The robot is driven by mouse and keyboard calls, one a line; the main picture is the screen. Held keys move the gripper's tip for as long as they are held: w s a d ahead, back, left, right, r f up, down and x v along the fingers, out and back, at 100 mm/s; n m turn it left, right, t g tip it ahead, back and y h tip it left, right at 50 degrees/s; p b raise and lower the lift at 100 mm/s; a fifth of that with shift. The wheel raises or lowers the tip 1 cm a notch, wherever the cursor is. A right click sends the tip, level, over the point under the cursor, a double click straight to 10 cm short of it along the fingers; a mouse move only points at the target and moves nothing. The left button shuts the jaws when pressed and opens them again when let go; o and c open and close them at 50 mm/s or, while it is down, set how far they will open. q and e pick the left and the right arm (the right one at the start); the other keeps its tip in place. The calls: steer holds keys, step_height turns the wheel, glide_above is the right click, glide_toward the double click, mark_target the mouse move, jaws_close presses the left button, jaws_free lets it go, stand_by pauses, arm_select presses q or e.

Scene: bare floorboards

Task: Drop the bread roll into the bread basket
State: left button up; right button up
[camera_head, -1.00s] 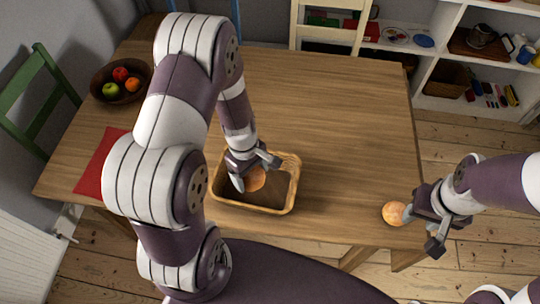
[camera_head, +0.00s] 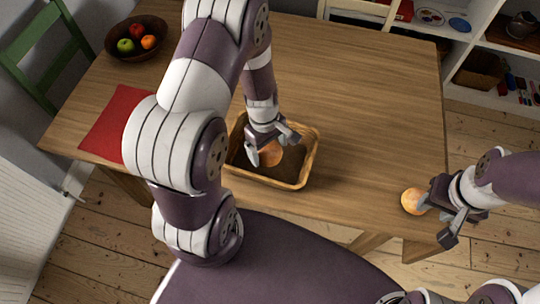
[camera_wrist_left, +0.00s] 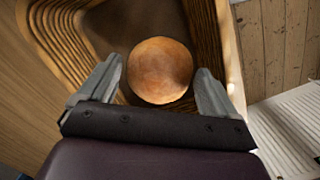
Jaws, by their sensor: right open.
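The bread basket (camera_head: 308,165) is a rectangular wicker basket with a dark inside, near the table's front edge. It also shows in the left wrist view (camera_wrist_left: 62,40). A round brown bread roll (camera_head: 269,154) is inside the basket, under my left gripper (camera_head: 271,146). In the left wrist view the roll (camera_wrist_left: 160,71) lies between the spread fingers (camera_wrist_left: 161,70), with a gap on each side. Whether it rests on the basket floor is hard to tell. A second round, golden roll-like thing (camera_head: 412,201) is at the table's front right, beside my open right gripper (camera_head: 440,208); contact is unclear.
A wooden table (camera_head: 350,90) holds a dark bowl (camera_head: 112,45) of fruit at the back left and a red cloth (camera_head: 112,125) at left. A green chair (camera_head: 35,40) stands left, shelves (camera_head: 505,60) at back right. The table's middle is clear.

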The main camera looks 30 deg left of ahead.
arm_select(q)
steer(key=shift+w+f, duration=0.1)
steer(key=shift+w, duration=0.05)
step_height(320, 180, up, 13)
steer(key=a+p, duration=0.1)
steer(key=shift+w+a+f, duration=0.2)
steer(key=shift+w, duration=0.1)
steer(key=s+d+r+m+t+y, duration=0.1)
steer(key=s+d+r+m+t, duration=0.1)
steer(key=m, duration=1.1)
steer(key=shift+s+d+r+m, duration=0.3)
steer(key=shift+s+d+r, duration=0.6)
steer(key=shift+s, duration=0.55)
